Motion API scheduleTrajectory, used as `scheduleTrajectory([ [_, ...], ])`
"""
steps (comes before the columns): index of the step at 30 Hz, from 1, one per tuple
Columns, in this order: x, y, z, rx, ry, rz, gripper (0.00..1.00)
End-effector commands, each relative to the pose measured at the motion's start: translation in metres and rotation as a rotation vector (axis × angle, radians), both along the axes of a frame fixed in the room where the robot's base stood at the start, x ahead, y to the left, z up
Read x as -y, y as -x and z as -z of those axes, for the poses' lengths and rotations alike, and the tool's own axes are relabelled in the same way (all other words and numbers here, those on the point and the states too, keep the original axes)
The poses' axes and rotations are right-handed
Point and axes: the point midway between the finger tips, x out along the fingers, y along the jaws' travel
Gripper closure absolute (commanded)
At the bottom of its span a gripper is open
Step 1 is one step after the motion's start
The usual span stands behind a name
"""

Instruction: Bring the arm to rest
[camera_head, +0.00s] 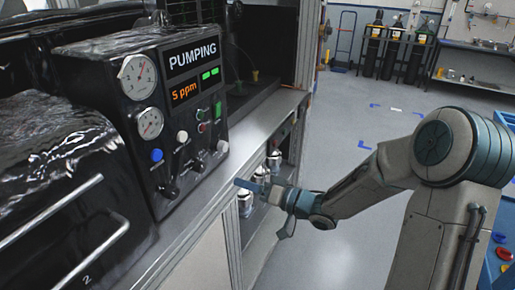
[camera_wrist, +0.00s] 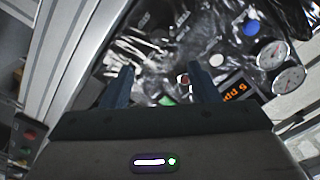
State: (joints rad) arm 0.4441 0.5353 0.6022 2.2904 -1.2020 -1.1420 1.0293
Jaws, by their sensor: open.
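My gripper (camera_head: 262,189) is at the end of my arm, in front of the front edge of the metal bench, to the right of a black control panel (camera_head: 160,110). In the wrist view my gripper (camera_wrist: 160,86) shows two dark fingers spread apart with nothing between them. The panel lies beyond the fingers in that view, with its gauges (camera_wrist: 280,65) at the right. No object is held.
The panel reads PUMPING and 5 ppm, with dials, knobs and lit green indicators. A glossy black drawer unit with a metal handle (camera_head: 70,235) stands at left. Metal parts (camera_head: 244,203) sit on a shelf below the bench. Gas cylinders (camera_head: 395,45) stand at the back. Grey floor (camera_head: 350,130) is open.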

Motion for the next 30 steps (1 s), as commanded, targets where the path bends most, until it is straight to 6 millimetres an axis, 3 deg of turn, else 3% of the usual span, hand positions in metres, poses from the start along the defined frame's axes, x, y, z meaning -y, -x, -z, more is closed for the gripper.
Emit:
scheduleTrajectory([
  [4, 0.003, -0.005, 0.003, 0.013, 0.059, 0.034, 0.45],
  [8, 0.019, -0.018, 0.012, 0.047, 0.250, 0.148, 0.45],
  [12, 0.059, -0.033, 0.017, 0.077, 0.536, 0.325, 0.45],
  [17, 0.116, -0.029, 0.008, 0.054, 0.830, 0.506, 0.45],
  [23, 0.183, 0.011, -0.012, -0.072, 1.106, 0.668, 0.45],
  [27, 0.215, 0.060, -0.025, -0.217, 1.225, 0.716, 0.45],
  [30, 0.228, 0.101, -0.031, -0.336, 1.268, 0.706, 0.45],
])
